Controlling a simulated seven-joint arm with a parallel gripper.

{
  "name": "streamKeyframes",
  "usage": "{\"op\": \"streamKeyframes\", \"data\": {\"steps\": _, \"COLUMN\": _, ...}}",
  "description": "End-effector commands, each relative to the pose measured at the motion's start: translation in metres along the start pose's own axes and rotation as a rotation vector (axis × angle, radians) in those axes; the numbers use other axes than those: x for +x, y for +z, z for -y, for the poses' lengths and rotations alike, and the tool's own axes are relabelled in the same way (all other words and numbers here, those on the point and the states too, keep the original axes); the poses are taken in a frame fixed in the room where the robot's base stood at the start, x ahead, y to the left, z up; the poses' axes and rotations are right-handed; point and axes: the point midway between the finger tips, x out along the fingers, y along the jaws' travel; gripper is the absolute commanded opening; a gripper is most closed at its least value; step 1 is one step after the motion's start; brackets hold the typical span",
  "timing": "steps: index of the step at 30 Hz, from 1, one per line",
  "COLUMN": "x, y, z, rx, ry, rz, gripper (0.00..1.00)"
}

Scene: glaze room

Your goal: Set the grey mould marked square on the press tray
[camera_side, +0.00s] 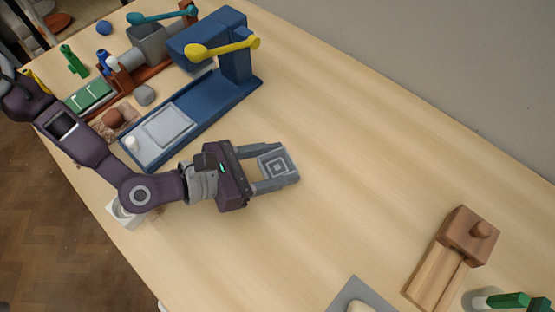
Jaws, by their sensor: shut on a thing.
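My gripper (282,168) is shut on the grey mould (277,165), a flat square block with concentric square markings on its face. The gripper fingers lie along two sides of it. It is over the open wood of the table; I cannot tell how high. The blue press (240,65) stands behind and to the left of my gripper, with a yellow-handled lever (222,48). The press tray (167,125) is a pale grey plate on its long blue base, with a small pale round thing (131,143) at its near left end.
A second machine with a teal lever (160,17), a green box (90,95), a grey lump (144,95) and a brown ball (113,117) crowd the left. A wooden block tool (462,240) and a grey mat (350,292) are at lower right. The table's middle is clear.

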Motion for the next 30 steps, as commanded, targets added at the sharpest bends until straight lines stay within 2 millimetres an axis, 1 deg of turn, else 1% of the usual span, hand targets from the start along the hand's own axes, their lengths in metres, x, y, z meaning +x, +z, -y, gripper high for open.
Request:
{"op": "streamKeyframes", "data": {"steps": 7, "x": 0.001, "y": -0.001, "z": 0.0, "rx": -0.001, "ry": 0.0, "rz": 0.001, "gripper": 0.05}}
{"op": "streamKeyframes", "data": {"steps": 8, "x": 0.001, "y": -0.002, "z": 0.0, "rx": -0.002, "ry": 0.0, "rz": 0.0, "gripper": 0.56}}
{"op": "streamKeyframes", "data": {"steps": 9, "x": 0.001, "y": -0.002, "z": 0.0, "rx": -0.001, "ry": 0.0, "rz": 0.0, "gripper": 0.64}}
{"op": "streamKeyframes", "data": {"steps": 11, "x": 0.001, "y": -0.002, "z": 0.0, "rx": -0.001, "ry": 0.0, "rz": 0.0, "gripper": 0.76}}
{"op": "streamKeyframes", "data": {"steps": 23, "x": 0.001, "y": -0.001, "z": 0.0, "rx": -0.001, "ry": 0.0, "rz": 0.0, "gripper": 0.76}}
{"op": "streamKeyframes", "data": {"steps": 26, "x": 0.0, "y": 0.002, "z": 0.0, "rx": 0.001, "ry": 0.0, "rz": 0.001, "gripper": 0.76}}
{"op": "streamKeyframes", "data": {"steps": 29, "x": -0.012, "y": 0.001, "z": -0.001, "rx": -0.003, "ry": 0.0, "rz": -0.001, "gripper": 0.76}}
{"op": "streamKeyframes", "data": {"steps": 30, "x": -0.02, "y": 0.001, "z": -0.001, "rx": -0.003, "ry": 0.0, "rz": -0.001, "gripper": 0.76}}
